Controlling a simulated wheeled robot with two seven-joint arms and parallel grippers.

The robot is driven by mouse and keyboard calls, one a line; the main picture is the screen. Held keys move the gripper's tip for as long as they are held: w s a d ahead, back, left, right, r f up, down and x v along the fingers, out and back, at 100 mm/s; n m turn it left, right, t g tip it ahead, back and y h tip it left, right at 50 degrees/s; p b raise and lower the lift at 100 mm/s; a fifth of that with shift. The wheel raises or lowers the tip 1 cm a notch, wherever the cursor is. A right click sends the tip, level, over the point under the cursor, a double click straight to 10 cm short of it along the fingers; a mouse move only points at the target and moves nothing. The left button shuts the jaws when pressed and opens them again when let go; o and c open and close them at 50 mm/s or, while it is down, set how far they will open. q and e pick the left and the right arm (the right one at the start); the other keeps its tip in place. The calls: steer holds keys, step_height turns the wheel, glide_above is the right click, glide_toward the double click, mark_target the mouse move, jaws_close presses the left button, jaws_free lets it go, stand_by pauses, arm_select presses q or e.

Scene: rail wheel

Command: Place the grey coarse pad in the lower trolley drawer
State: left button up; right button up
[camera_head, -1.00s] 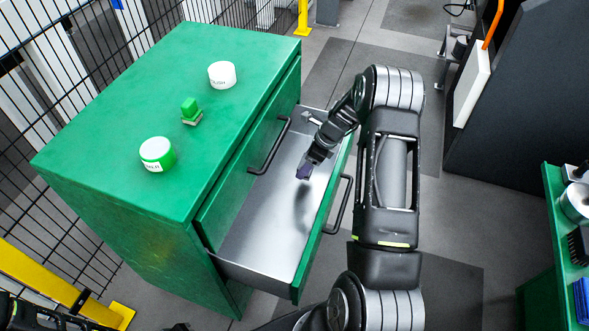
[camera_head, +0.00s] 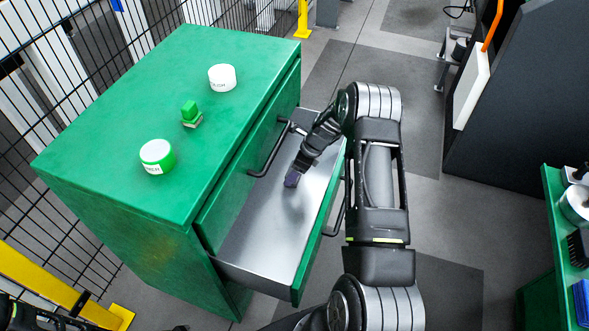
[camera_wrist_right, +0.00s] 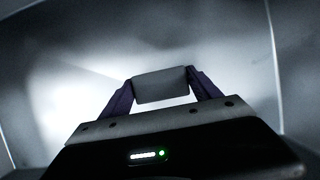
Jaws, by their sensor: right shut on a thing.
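The lower trolley drawer (camera_head: 262,240) is pulled open and its bare metal floor shows in the head view. My right gripper (camera_head: 292,180) reaches down into the open drawer space, toward its far half. In the right wrist view the purple fingers of this gripper (camera_wrist_right: 162,92) are shut on the grey coarse pad (camera_wrist_right: 160,84), which lies between their tips. The drawer's pale inner floor and walls fill the background there. Whether the pad touches the drawer floor cannot be told. In the head view the pad is too small to make out. My left gripper is not visible.
The green trolley (camera_head: 120,180) has a shut upper drawer with a dark handle (camera_head: 270,150). On its top stand a white round tin (camera_head: 222,77), a green-and-white tin (camera_head: 157,156) and a small green block (camera_head: 190,110). A green bench (camera_head: 552,250) is at right.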

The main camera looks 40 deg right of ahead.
mark_target(302, 180)
steer(key=o, duration=1.2)
steer(key=shift+f, duration=0.2)
steer(key=v, duration=0.8)
steer(key=shift+w+a, duration=0.1)
steer(key=shift+a, duration=0.05)
